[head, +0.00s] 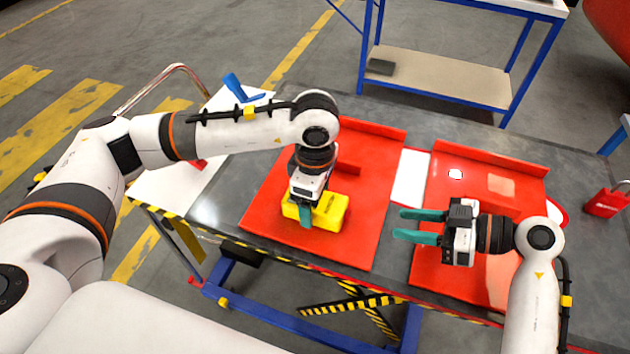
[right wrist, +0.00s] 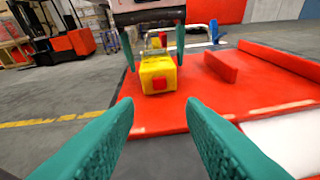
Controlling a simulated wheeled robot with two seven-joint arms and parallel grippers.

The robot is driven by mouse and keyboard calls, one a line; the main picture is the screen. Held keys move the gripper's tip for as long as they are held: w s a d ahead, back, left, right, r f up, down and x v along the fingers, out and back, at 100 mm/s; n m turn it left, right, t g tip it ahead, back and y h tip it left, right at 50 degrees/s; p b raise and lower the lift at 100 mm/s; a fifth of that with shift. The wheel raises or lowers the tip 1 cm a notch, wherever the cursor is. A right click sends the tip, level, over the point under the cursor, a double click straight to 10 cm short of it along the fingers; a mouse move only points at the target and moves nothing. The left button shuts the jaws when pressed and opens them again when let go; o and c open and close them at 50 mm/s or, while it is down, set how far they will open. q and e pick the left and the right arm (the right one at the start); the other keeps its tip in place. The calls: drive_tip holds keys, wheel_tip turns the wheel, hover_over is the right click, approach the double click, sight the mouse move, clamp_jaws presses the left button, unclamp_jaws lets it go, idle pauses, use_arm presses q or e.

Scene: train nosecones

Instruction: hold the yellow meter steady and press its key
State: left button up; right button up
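The yellow meter (head: 331,212) sits on the left red mat, partly hidden under my left gripper (head: 308,212). In the right wrist view the meter (right wrist: 158,68) shows a red key (right wrist: 159,84) on the face toward the camera. The left gripper's teal fingers stand on either side of the meter there, with a small gap visible at the left finger; contact at the other is unclear. My right gripper (head: 417,227) is open and empty, its fingers pointing left toward the meter from a distance, between the two mats.
The left red mat (head: 375,150) has a raised rim and a red block (head: 348,168). A white panel (head: 410,178) lies between it and the right red mat (head: 435,180). A red padlock-like item (head: 605,203) is at the far right. Grey tabletop (head: 395,265) is clear between the mats.

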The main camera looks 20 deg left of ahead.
use_arm(q)
drive_tip(key=shift+f, duration=0.4)
drive_tip(key=shift+c, duration=0.3)
drive_tip(key=c, duration=1.3)
drive_tip(key=shift+o, duration=0.2)
use_arm(e)
drive_tip(key=shift+f, duration=0.15)
drive_tip(key=shift+c, duration=0.2)
clamp_jaws()
use_arm(q)
drive_tip(key=shift+s+f, duration=0.1)
idle(0.4)
